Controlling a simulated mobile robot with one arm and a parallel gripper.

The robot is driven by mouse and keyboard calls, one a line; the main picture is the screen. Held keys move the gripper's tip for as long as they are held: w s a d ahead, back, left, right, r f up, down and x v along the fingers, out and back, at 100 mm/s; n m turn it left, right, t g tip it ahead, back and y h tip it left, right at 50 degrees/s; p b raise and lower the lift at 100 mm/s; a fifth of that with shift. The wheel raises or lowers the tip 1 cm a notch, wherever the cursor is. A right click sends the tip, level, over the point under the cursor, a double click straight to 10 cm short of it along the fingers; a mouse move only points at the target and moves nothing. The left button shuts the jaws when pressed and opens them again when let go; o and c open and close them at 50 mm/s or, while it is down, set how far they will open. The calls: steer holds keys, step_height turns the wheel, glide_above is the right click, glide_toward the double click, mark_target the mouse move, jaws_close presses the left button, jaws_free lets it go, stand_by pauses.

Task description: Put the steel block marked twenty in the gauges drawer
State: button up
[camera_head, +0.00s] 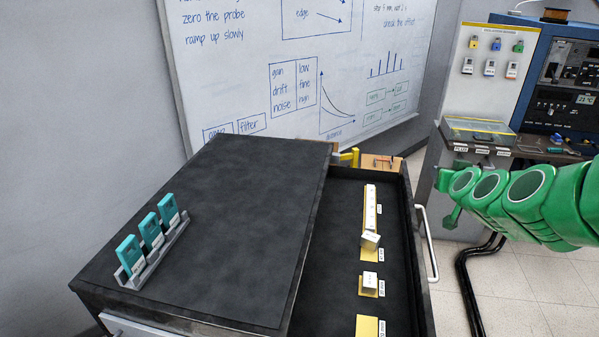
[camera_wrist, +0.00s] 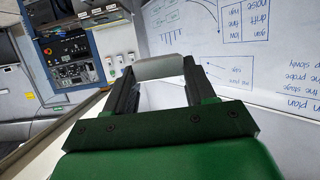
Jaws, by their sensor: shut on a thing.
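My gripper (camera_wrist: 157,72) shows in the wrist view, its two dark fingers shut on a light grey piece (camera_wrist: 158,66) that spans the gap between the fingertips. No marking on it can be read, so I cannot tell whether it is the block marked twenty. In the head view the open drawer (camera_head: 345,262) holds a row of yellow pads. A long pale block (camera_head: 371,205) lies at the back, a tilted small block (camera_head: 371,239) in front of it, and another small block (camera_head: 369,281) nearer. The nearest yellow pad (camera_head: 367,326) is bare. The drawer's small labels are unreadable.
The dark cabinet top (camera_head: 235,215) has a grey rack (camera_head: 152,258) of teal cards at its left. The drawer's white handle (camera_head: 430,250) sticks out to the right. A bench with instruments (camera_head: 565,80) stands at the back right; a whiteboard (camera_head: 300,60) is behind.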

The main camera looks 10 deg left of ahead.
steer(key=shift+w+d+r, duration=0.1)
steer(key=shift+w+r, duration=0.05)
steer(key=shift+w, duration=0.6)
steer(key=shift+w+d+r, duration=0.1)
steer(key=shift+w+r, duration=0.05)
steer(key=shift+w, duration=0.55)
steer(key=w+a+f+n+g+y, duration=0.1)
steer(key=w+a+f+n+y, duration=0.2)
steer(key=w+a, duration=0.5)
steer(key=w+a+f+n+g+y, duration=0.1)
steer(key=w+a+n+y, duration=0.35)
steer(key=w, duration=0.55)
steer(key=w+a+r+n+g+y, duration=0.1)
steer(key=a+n+g+y, duration=0.1)
steer(key=a, duration=0.4)
steer(key=w+a+r+n+g+y, duration=0.1)
steer(key=a+r+g+y, duration=0.1)
steer(key=a, duration=0.4)
steer(key=n+g+y, duration=0.3)
steer(key=n+g, duration=0.5)
glide_above(303, 172)
steer(key=shift+w+f+m+h, duration=0.1)
steer(key=shift+f+m+h, duration=0.15)
steer(key=shift+f, duration=1.05)
steer(key=shift+f, duration=4.8)
